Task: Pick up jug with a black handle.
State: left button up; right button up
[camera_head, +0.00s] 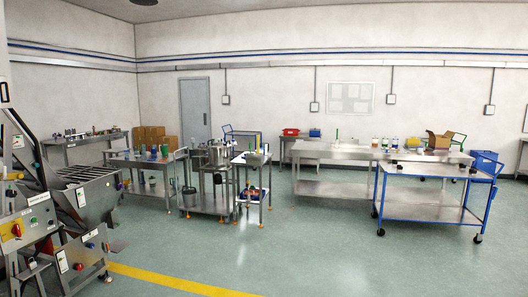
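I cannot make out a jug with a black handle for certain; the things on the tables are small and far off. Several dark and blue-green vessels (153,151) stand on the left steel table (140,162). A steel pot-like vessel (218,155) stands on a steel stand in the middle. Several small containers with coloured parts (385,144) stand on the long steel table (325,153) at the back right. Neither of my grippers shows in the head view.
A cap elevator machine (85,195) with a control panel fills the left side. A blue-framed cart (425,189) stands at the right. Cardboard boxes (155,138) are by the grey door (195,108). The green floor (310,245) is clear in front.

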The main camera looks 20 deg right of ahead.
aim_at(263, 146)
jog(key=i+l+z, duration=0.6)
jog(key=i, duration=0.45)
jog(key=i+l+z, duration=0.3)
jog(key=i, duration=0.25)
jog(key=i+z, duration=0.25)
jog(key=i, duration=4.25)
jog(key=i+u, duration=0.1)
jog(key=i, duration=0.4)
jog(key=i+l+u, duration=0.1)
jog(key=i, duration=0.4)
jog(key=i+l+u, duration=0.1)
jog(key=i, duration=0.35)
jog(key=i+l+u, duration=0.1)
jog(key=i, duration=0.4)
jog(key=l, duration=0.1)
